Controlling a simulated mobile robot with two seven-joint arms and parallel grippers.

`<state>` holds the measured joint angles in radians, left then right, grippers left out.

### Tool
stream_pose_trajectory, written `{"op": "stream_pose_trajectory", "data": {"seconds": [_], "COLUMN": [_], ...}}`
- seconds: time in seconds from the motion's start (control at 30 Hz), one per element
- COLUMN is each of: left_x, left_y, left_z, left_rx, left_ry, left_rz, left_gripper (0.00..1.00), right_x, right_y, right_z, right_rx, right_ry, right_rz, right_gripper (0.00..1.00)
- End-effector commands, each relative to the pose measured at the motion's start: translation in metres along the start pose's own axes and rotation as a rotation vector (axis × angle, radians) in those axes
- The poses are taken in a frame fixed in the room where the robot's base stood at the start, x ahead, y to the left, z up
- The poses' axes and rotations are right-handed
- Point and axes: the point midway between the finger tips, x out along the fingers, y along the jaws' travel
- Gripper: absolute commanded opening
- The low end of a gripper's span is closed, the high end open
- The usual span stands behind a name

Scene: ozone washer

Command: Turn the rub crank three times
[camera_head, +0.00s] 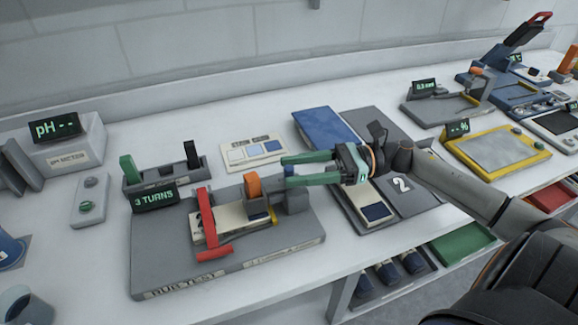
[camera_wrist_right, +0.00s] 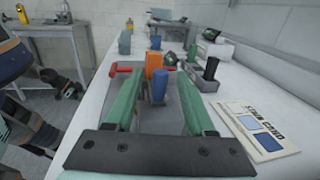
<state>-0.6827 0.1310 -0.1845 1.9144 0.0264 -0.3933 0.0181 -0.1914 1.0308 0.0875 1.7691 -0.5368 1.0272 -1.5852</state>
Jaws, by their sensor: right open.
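The rub tester is a grey base (camera_head: 160,262) with a "3 TURNS" display (camera_head: 155,196), a red bent bar (camera_head: 207,216), an orange cylinder (camera_head: 252,186) and a grey block (camera_head: 293,200). A blue upright knob (camera_head: 289,171) stands at its right end. My right gripper (camera_head: 285,170) comes in from the right with its green fingers open. In the right wrist view, the blue knob (camera_wrist_right: 160,87) shows between the spread fingers (camera_wrist_right: 158,78), with the orange cylinder (camera_wrist_right: 153,62) behind it. I cannot tell whether either finger touches the knob. My left gripper is not in view.
A holder with green and black handles (camera_head: 162,172) stands behind the tester. A swatch card (camera_head: 250,152) lies beyond the fingers. A pH meter (camera_head: 65,145) is at left. A dark grey pad (camera_head: 375,125) lies under my right arm. The table's front edge is close.

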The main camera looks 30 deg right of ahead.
Motion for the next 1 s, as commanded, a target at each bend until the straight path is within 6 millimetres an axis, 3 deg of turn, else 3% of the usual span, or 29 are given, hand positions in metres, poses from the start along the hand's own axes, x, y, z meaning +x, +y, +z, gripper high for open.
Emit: {"op": "stream_pose_trajectory", "data": {"seconds": [0.2,0.53,1.0], "left_x": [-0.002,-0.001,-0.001], "left_y": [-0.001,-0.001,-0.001], "left_z": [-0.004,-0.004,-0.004], "left_rx": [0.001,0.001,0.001], "left_ry": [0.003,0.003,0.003], "left_rz": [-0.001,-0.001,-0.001], "left_gripper": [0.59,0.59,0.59], "right_x": [0.016,0.018,0.018], "right_y": [0.0,0.0,0.0], "right_z": [0.001,0.0,0.0], "right_rx": [0.0,0.001,0.001], "right_ry": [-0.002,-0.001,-0.001], "right_rz": [0.001,0.0,0.0], "right_gripper": [0.55,0.53,0.01]}}
